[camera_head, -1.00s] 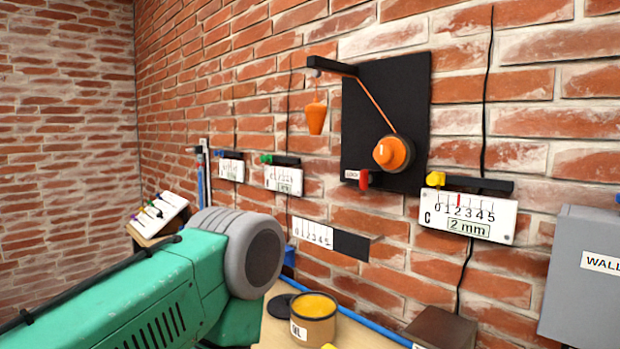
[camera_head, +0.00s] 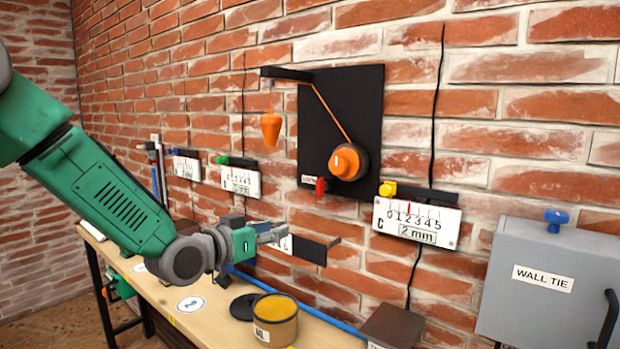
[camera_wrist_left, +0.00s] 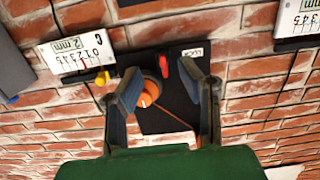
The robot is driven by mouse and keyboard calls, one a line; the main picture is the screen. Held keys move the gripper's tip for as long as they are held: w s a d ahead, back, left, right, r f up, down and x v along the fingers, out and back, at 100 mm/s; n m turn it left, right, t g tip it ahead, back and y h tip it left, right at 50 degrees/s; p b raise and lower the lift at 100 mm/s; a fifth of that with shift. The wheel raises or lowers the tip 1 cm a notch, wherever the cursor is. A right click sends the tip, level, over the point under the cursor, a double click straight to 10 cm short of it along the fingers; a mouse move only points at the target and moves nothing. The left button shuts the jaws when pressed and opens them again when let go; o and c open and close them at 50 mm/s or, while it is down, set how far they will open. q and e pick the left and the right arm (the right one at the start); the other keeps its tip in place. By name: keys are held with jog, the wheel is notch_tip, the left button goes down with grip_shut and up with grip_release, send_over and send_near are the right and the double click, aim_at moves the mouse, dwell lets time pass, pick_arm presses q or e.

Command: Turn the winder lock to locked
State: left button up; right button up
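The winder lock is a small red lever (camera_head: 320,187) at the lower left of the black wall board (camera_head: 365,110), hanging down beside a LOCK label. The orange winder knob (camera_head: 347,162) is to its upper right. In the left wrist view the red lever (camera_wrist_left: 164,67) and orange knob (camera_wrist_left: 148,92) appear between the fingers, with the LOCK label (camera_wrist_left: 193,53) near one fingertip. My left gripper (camera_head: 276,233) is below and left of the lever in the head view. Its fingers (camera_wrist_left: 160,84) are apart with nothing held. My right gripper is not in view.
An orange plumb weight (camera_head: 270,128) hangs from a bracket left of the board. Gauge C (camera_head: 416,222), with a yellow knob, is to the right. A grey WALL TIE box (camera_head: 545,285) stands farther right. The bench (camera_head: 180,318) below holds a yellow-topped tin (camera_head: 275,320).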

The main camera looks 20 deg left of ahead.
pick_arm(q)
jog(key=t, duration=0.1)
send_near(316, 188)
jog(key=shift+m, duration=0.3)
jog(key=p+x, duration=0.3)
jog(key=x, duration=0.6)
jog(key=shift+w+d+r, duration=0.1)
jog(key=shift+w+d, duration=0.1)
jog(key=shift+d, duration=0.4)
jog(key=shift+a, duration=0.25)
grip_shut()
jog(key=shift+w+a, duration=0.1)
jog(key=shift+a, duration=0.1)
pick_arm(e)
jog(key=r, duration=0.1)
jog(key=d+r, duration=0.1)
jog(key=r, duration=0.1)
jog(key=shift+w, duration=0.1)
